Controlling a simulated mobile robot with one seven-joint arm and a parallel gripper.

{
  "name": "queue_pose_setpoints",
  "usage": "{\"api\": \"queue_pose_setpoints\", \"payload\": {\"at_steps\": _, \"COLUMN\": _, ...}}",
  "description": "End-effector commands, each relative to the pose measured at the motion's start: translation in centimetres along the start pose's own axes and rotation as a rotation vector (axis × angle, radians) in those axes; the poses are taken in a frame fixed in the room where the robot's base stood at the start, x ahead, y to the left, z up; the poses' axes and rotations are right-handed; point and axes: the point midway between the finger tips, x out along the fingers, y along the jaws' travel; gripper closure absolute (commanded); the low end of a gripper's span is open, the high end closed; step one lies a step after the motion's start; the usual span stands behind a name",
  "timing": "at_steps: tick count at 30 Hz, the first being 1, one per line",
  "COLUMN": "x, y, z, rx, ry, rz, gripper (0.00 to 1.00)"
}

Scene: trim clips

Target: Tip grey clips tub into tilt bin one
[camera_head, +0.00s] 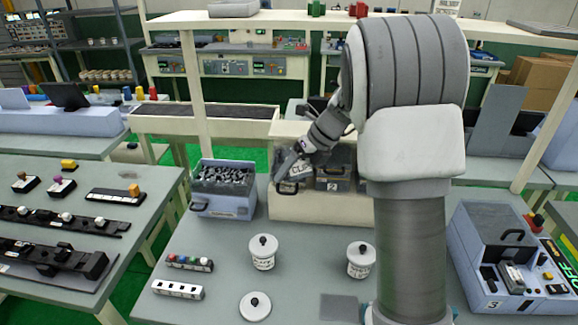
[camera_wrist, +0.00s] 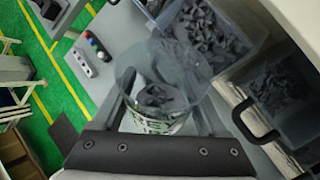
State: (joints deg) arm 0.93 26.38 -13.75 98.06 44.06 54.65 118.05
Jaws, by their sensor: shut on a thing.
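My gripper (camera_head: 292,160) is shut on a clear tub (camera_head: 299,170) with a label, held up in front of the tilt bins. In the wrist view the tub (camera_wrist: 157,122) sits between my two fingers, with grey clips (camera_wrist: 158,96) in it. The front bin with a handle at the right of the wrist view (camera_wrist: 284,92) holds dark pieces and lies to the side of the tub. It looks like tilt bin one (camera_head: 288,188), mostly hidden behind my gripper in the head view. Tilt bin two (camera_head: 334,186) is beside it. The tub's exact tilt is hard to tell.
A blue-grey bin (camera_head: 224,207) full of grey clips stands left of the tilt bins. Lidded white pots (camera_head: 262,255) (camera_head: 360,262), a loose lid (camera_head: 255,307) and a strip with coloured knobs (camera_head: 190,263) are on the bench. A blue machine (camera_head: 497,255) stands at right.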

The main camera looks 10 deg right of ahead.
Motion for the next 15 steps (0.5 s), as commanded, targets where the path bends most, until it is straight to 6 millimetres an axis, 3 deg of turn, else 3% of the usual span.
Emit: {"api": "queue_pose_setpoints", "payload": {"at_steps": 15, "x": -0.05, "y": -0.05, "z": 0.04, "rx": -0.029, "ry": -0.079, "rz": -0.010, "gripper": 1.00}}
